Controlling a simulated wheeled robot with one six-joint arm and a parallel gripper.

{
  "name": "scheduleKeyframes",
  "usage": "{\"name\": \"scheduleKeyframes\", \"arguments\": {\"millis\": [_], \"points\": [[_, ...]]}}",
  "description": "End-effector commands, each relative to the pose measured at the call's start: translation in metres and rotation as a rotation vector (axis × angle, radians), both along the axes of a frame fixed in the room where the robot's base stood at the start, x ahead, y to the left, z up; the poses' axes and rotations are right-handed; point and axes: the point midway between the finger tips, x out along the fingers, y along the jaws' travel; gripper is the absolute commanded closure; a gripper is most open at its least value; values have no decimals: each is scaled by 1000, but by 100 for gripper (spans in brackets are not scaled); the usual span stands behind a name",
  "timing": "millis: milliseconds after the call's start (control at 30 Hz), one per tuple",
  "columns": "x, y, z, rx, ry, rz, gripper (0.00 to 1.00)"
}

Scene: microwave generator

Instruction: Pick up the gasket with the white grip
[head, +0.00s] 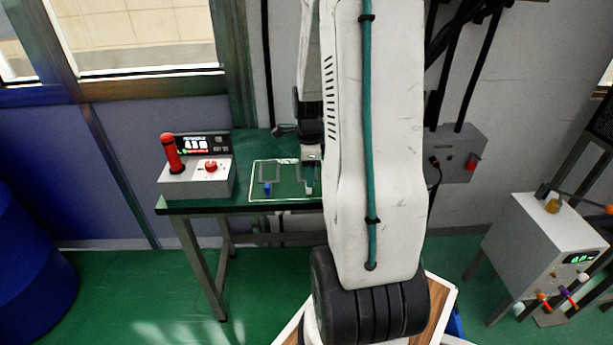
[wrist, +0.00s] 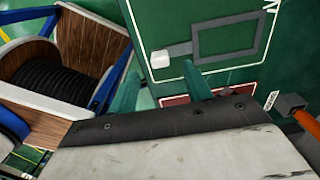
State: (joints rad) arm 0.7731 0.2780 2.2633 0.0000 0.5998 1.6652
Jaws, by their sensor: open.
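The gasket with the white grip is a flat grey rectangular frame (wrist: 229,23) with a white block grip (wrist: 160,57) at one end of a short grey strip. It lies on a green, white-outlined panel (wrist: 285,60) on the bench. In the head view its white grip (head: 308,190) shows beside my arm, which hides part of the panel. My gripper (wrist: 160,90) is open, its two green fingers apart and empty. In the wrist view the white grip appears just beyond the fingertips, roughly between them. A second gasket with a blue grip (head: 267,188) lies to its left.
A control box (head: 198,178) with a red lever and red knob stands on the bench (head: 185,209), left of the panel. A blue barrel (head: 30,260) stands at far left. A grey cabinet (head: 548,240) with coloured knobs stands at right. A wall box (head: 455,152) hangs behind.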

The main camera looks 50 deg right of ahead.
Motion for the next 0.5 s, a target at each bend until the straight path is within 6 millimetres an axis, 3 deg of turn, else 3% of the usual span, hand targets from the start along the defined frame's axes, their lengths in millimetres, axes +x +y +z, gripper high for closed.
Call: {"name": "scheduleKeyframes", "arguments": {"millis": [300, 500], "points": [[1, 1, -44, 2, 1, 3, 51], [1, 1, -48, 1, 1, 3, 51]]}}
